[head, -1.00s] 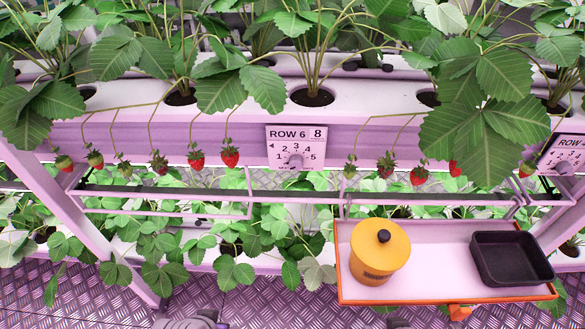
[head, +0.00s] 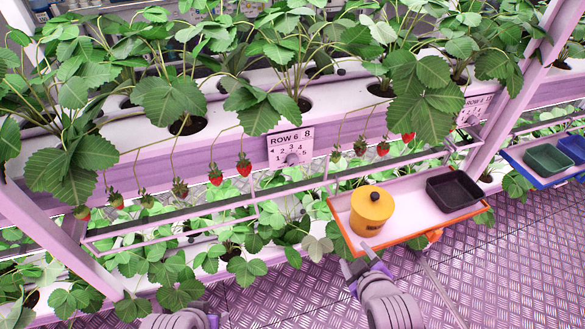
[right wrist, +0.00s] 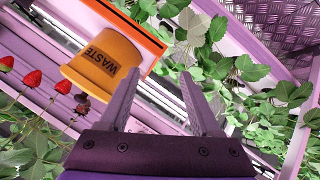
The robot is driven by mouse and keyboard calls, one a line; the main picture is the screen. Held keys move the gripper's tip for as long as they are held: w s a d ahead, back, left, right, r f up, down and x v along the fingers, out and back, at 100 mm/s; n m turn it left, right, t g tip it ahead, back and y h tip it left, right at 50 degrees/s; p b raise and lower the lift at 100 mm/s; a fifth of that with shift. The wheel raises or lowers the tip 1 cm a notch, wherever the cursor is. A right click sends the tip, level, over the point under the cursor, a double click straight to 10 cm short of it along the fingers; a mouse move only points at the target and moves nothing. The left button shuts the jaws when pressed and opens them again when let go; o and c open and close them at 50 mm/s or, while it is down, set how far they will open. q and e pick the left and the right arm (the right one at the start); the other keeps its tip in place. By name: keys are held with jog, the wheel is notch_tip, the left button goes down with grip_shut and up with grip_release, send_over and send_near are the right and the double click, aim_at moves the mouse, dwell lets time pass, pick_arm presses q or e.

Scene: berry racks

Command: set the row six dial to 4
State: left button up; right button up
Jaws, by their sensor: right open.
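Numbers ring the knob, and a boxed 8 sits at the plate's upper right. The knob's pointing direction is too small to read. My right gripper (head: 362,263) is below and right of the dial, apart from it, in front of the orange-edged tray. Only part of my left arm shows at the bottom edge.
The tray (head: 340,219) holds a yellow waste pot (head: 371,209) and a black bin (head: 454,190). A rail (head: 225,194) runs below the dial. Strawberries (head: 244,165) hang left and right of it. A blue tray (head: 541,173) with a green bin is at right.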

jog(key=w+a+r+n+t+y, duration=0.1)
jog(key=w+a+r+n+t, duration=0.1)
jog(key=w+a+r+n, duration=0.15)
jog(key=n+t+y, duration=0.4)
jog(key=n+t, duration=0.1)
jog(key=n, duration=0.5)
send_near(294, 163)
pick_arm(q)
jog(key=shift+w+d+f+b, duration=0.1)
jog(key=shift+d+f+b, duration=0.05)
jog(key=shift+f+b, duration=0.4)
jog(key=shift+w+d+f+b, duration=0.1)
jog(key=shift+f+b, duration=0.25)
jog(key=shift+f, duration=0.3)
pick_arm(e)
jog(key=shift+m, duration=0.25)
jog(key=x, duration=0.8)
jog(key=shift+w, duration=0.15)
grip_shut()
